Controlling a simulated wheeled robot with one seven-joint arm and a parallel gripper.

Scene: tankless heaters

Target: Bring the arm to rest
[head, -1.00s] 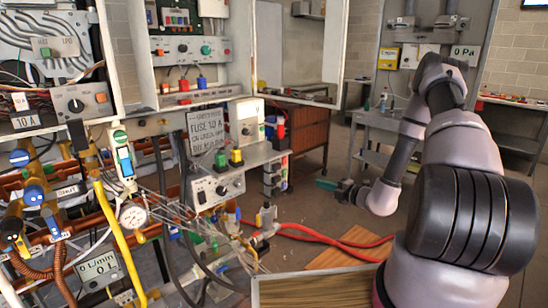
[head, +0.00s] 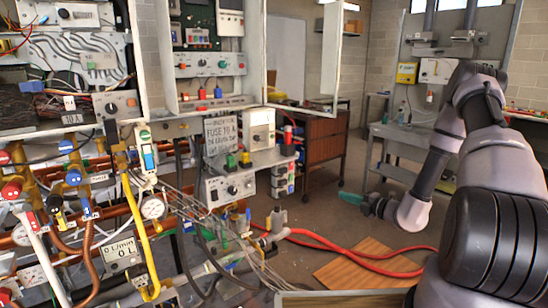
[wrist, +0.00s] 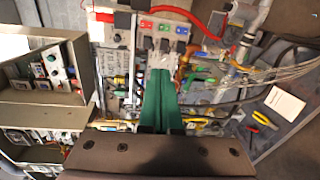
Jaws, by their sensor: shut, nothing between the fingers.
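My arm (head: 440,165) stands on the right of the head view, bent at a raised elbow, its forearm sloping down toward the middle. My gripper (head: 350,198) is at its end, over the floor in front of the heater rigs, apart from everything there. In the wrist view my gripper (wrist: 160,95) shows as two green fingers side by side, shut with nothing between them.
Heater rigs with a yellow pipe (head: 140,240) and a pressure gauge (head: 152,207) fill the left. A white control box (head: 229,186) stands mid-left. Red hoses (head: 345,250) and a wooden board (head: 368,272) lie on the floor. A grey bench (head: 400,135) stands behind my arm.

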